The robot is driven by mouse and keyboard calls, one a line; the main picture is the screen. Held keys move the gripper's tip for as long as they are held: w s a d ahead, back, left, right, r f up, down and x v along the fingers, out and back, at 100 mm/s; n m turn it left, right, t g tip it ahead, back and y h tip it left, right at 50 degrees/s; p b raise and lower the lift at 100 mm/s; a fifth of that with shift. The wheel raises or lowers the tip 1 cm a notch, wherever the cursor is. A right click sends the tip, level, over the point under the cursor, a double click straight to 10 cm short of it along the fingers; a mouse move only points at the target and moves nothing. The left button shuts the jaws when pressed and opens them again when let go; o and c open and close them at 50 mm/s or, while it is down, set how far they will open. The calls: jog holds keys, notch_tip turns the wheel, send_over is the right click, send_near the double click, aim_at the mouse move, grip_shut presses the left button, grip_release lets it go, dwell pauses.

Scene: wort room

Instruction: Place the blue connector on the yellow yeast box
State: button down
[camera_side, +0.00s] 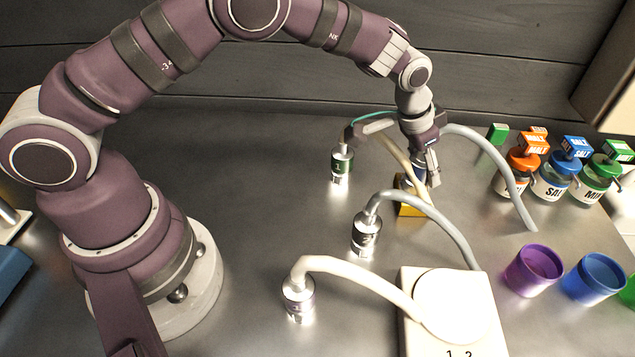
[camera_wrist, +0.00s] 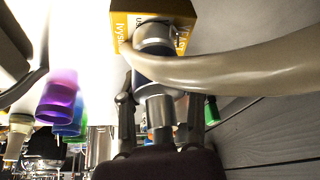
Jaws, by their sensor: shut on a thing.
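The blue connector (camera_wrist: 150,72) is a metal cylinder with a dark blue band and a pale hose. My gripper (camera_wrist: 160,115) is shut on its narrower metal stem, one finger on each side. In the side view my gripper (camera_side: 428,172) points down at the yellow yeast box (camera_side: 411,211), and the connector is partly hidden behind a finger. The yeast box also shows at the top of the wrist view (camera_wrist: 122,22). The connector's wide end is right at the box; I cannot tell if it touches or rests on it.
Metal connectors with a green band (camera_side: 342,163), a black band (camera_side: 366,232) and a purple band (camera_side: 299,298) stand left of the box. Hoses arch nearby, one from a white unit (camera_side: 480,335). Labelled jars (camera_side: 551,183), a purple cup (camera_side: 533,270) and a blue cup (camera_side: 594,278) stand right.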

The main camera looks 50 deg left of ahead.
jog(key=c, duration=0.7)
grip_release()
jog(key=shift+f, duration=0.1)
jog(key=shift+o, duration=0.2)
jog(key=v, duration=1.2)
jog(key=s+a+r+n+t, duration=0.1)
jog(key=s+a+r+n, duration=0.1)
jog(key=s+a+r, duration=0.65)
jog(key=s+a+f+n+y, duration=0.1)
jog(key=s+f+n, duration=0.1)
jog(key=s, duration=0.8)
jog(key=shift+a+f+y, duration=0.3)
jog(key=shift+a+f, duration=0.1)
jog(key=shift+f, duration=0.3)
